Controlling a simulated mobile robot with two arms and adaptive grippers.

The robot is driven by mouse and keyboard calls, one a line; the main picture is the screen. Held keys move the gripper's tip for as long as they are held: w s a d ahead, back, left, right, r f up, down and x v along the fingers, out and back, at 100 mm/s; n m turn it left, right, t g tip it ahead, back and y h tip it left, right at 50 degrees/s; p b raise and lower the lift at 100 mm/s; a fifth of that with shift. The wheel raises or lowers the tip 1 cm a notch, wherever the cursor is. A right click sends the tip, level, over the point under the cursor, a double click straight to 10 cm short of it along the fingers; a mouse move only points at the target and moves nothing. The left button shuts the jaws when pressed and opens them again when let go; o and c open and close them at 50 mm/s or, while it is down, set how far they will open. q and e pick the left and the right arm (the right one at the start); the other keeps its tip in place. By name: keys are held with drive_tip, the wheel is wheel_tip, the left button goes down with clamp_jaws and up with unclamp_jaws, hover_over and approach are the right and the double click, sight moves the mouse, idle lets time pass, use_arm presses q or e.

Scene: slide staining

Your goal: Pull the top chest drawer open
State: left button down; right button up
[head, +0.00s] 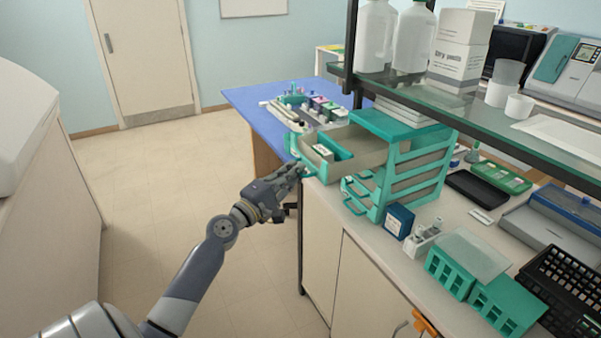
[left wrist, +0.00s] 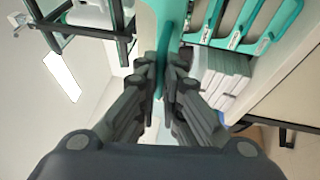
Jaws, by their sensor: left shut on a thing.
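The green drawer chest (head: 405,165) stands on the bench below the glass shelf. Its top drawer (head: 345,155) is pulled well out to the left, and a green-and-white box (head: 330,148) lies inside it. My left gripper (head: 300,171) is at the front of this drawer, shut on its handle. In the left wrist view the fingers (left wrist: 163,70) close around a green strip, and the chest's other drawers (left wrist: 240,22) show beside them. The grip itself is partly hidden by the fingers. The lower drawers look closed or nearly so. My right gripper is not in view.
A glass shelf (head: 490,110) with white bottles and a box runs above the chest. A blue box (head: 398,220), green racks (head: 480,290) and a black rack (head: 565,290) stand on the bench. A blue-topped table (head: 250,100) is behind. The floor at left is clear.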

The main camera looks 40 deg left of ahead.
use_arm(q)
drive_tip(key=shift+s, duration=0.1)
drive_tip(key=shift+f, duration=0.1)
drive_tip(key=c, duration=1.7)
unclamp_jaws()
drive_tip(key=s, duration=0.4)
drive_tip(key=s+f, duration=0.1)
drive_tip(key=s, duration=0.3)
drive_tip(key=s+f, duration=0.1)
drive_tip(key=s, duration=0.2)
drive_tip(key=shift+s, duration=0.4)
